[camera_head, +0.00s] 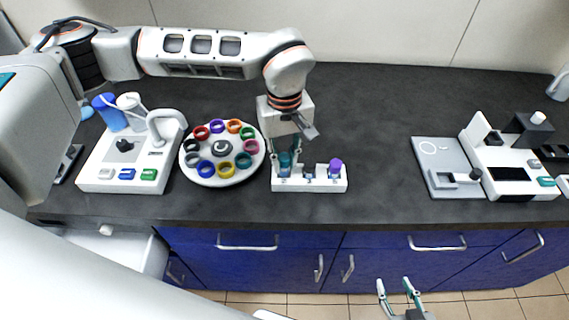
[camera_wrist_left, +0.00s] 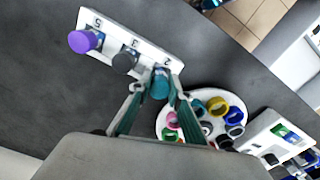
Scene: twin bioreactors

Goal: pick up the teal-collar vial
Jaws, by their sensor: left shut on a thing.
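The teal-collar vial (camera_head: 285,161) stands in the leftmost slot of a small white rack (camera_head: 315,186). It also shows in the left wrist view (camera_wrist_left: 160,84), at the rack end marked 2. My left gripper (camera_head: 287,156) reaches down from above and is shut on this vial, one finger on each side. The vial's lower part is hidden in the rack. A dark-capped vial (camera_head: 308,171) and a purple-capped vial (camera_head: 335,166) stand in the other slots. My right gripper (camera_head: 398,288) is open and empty, low in front of the cabinets.
A round white carousel (camera_head: 222,179) with several coloured rings stands close left of the rack. Further left is a white device (camera_head: 100,183) with blue and white vessels. A grey-and-white instrument (camera_head: 440,150) stands at right. The counter between rack and instrument is clear.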

